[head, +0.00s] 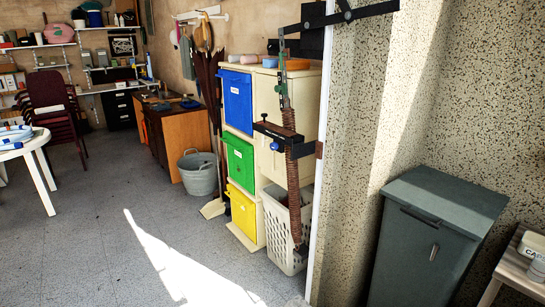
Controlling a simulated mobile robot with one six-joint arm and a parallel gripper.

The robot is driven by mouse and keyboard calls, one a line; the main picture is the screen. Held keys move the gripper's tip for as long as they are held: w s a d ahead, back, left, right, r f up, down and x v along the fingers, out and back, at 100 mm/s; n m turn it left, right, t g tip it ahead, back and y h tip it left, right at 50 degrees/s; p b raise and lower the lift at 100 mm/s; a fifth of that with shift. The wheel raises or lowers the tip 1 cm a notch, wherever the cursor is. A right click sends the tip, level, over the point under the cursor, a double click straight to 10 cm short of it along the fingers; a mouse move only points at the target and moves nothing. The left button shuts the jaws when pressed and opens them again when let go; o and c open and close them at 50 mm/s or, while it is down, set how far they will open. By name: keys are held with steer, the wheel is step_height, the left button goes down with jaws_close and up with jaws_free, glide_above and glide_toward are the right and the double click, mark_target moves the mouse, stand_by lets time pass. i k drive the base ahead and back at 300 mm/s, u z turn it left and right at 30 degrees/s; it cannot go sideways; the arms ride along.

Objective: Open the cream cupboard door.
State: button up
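A hanging brown and green rod and a dark clamp-like piece with a blue part (277,144) cover part of these fronts. My gripper cannot be made out in the head view.
A white slatted basket (276,238) stands before the cupboard's lower right. A metal bucket (199,174) and an upright broom are to its left. A white post edge and speckled wall (360,120) close off the right, with a grey bin (430,240).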

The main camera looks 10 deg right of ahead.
mark_target(269, 154)
steer(key=u, duration=0.2)
steer(key=i, duration=0.8)
steer(key=u, duration=0.7)
steer(key=i, duration=0.55)
steer(key=u, duration=0.2)
